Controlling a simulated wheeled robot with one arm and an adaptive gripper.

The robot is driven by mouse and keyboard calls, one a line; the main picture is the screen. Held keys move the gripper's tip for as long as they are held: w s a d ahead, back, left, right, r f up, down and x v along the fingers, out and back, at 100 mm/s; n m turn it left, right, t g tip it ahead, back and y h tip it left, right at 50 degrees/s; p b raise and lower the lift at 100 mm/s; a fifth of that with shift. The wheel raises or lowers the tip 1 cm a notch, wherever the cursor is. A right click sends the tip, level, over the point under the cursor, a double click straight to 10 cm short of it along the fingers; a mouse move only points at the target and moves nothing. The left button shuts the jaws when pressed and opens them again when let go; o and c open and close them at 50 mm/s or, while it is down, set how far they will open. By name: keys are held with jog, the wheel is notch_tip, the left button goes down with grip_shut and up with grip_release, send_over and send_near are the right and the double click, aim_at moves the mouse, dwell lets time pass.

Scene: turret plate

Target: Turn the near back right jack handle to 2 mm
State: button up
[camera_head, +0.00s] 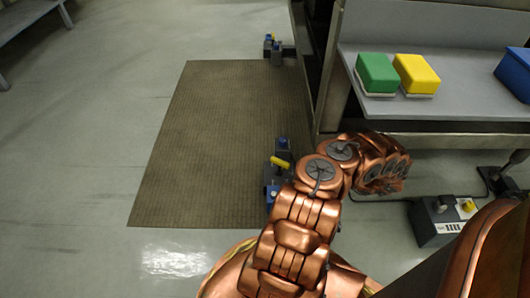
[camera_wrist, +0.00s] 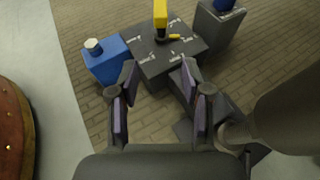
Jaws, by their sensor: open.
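The near jack shows in the head view as a dark and blue unit with a yellow handle (camera_head: 281,162), partly hidden behind my arm. In the wrist view, the yellow handle (camera_wrist: 160,12) stands up over a dark plate (camera_wrist: 158,62) with white marks around it, and a small yellow piece lies at its foot. The handle's top is cut off by the frame edge, and the marks are too small to read. My gripper (camera_wrist: 157,78) is open and empty, its fingers over the near part of the plate, short of the handle. In the head view its fingers are hidden.
A blue box (camera_wrist: 110,62) with a white knob and a dark block (camera_wrist: 208,27) with a blue knob flank the plate. Another jack (camera_head: 277,50) stands farther off. A brown mat (camera_head: 200,130) covers open floor. A grey bench (camera_head: 440,85) stands right, holding green and yellow blocks.

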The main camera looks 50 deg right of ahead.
jog(key=b, duration=0.5)
send_near(280, 161)
jog(key=x, duration=0.5)
jog(key=shift+f, duration=0.25)
jog(key=shift+b+x, duration=0.75)
jog(key=shift+x, duration=1.65)
jog(key=shift+r, duration=0.2)
jog(key=shift+w, duration=0.1)
grip_shut()
